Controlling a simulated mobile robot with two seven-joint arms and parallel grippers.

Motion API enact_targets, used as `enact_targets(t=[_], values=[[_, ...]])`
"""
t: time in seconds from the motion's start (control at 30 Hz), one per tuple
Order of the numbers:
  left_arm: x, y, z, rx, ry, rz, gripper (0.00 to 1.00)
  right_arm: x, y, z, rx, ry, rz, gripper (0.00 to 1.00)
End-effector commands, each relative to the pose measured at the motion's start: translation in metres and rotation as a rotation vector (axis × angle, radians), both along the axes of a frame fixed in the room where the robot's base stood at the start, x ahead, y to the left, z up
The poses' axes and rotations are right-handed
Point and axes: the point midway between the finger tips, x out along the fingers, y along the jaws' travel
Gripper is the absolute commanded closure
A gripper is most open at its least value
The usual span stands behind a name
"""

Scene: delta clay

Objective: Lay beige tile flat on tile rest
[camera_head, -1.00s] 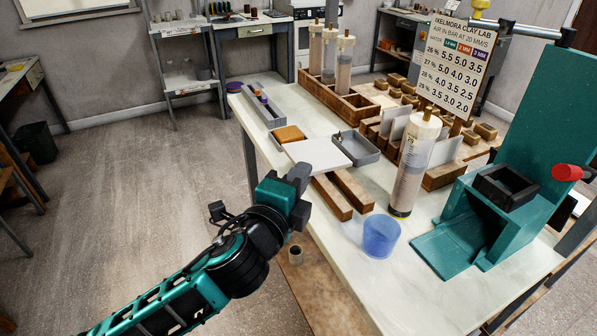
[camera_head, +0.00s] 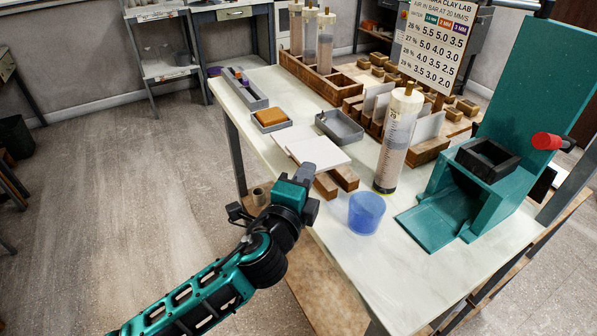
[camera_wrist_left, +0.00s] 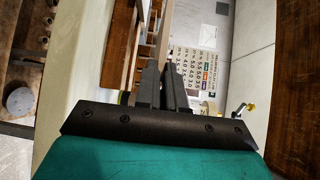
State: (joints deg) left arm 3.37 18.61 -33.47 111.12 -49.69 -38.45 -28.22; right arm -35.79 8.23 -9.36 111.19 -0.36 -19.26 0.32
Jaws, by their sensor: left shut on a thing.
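The beige tile (camera_head: 318,150) is a pale, thin, flat square over the tile rest, two parallel wooden bars (camera_head: 345,178) on the table. The near ends of the bars show beyond it; I cannot tell whether it touches them. My left gripper (camera_head: 306,174) is shut on the tile's near edge in the head view. In the left wrist view, the dark fingers (camera_wrist_left: 165,86) are close together, and the tile between them is hard to make out. My right gripper is not in view.
A blue cup (camera_head: 366,212) and a clay-filled cylinder (camera_head: 398,140) stand right of the bars. A grey tray (camera_head: 340,127) and an orange block (camera_head: 270,117) lie behind the tile. A teal press (camera_head: 490,190) stands at the right. The front of the table is clear.

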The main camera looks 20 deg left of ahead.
Motion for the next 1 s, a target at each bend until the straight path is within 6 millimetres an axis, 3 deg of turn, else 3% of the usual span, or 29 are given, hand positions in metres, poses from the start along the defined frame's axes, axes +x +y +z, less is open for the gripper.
enact_targets(t=[0.4,0.9,0.93,1.0], values=[[0.009,-0.009,-0.028,0.001,-0.004,0.0,1.0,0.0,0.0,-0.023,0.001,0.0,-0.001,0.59],[0.011,-0.011,-0.031,0.001,-0.004,0.0,1.0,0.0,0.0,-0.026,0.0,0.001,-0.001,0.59],[0.011,-0.011,-0.031,0.001,-0.004,0.0,0.89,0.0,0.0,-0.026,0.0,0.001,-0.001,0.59],[0.011,-0.011,-0.031,0.001,-0.004,0.0,0.82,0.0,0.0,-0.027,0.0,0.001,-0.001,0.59]])
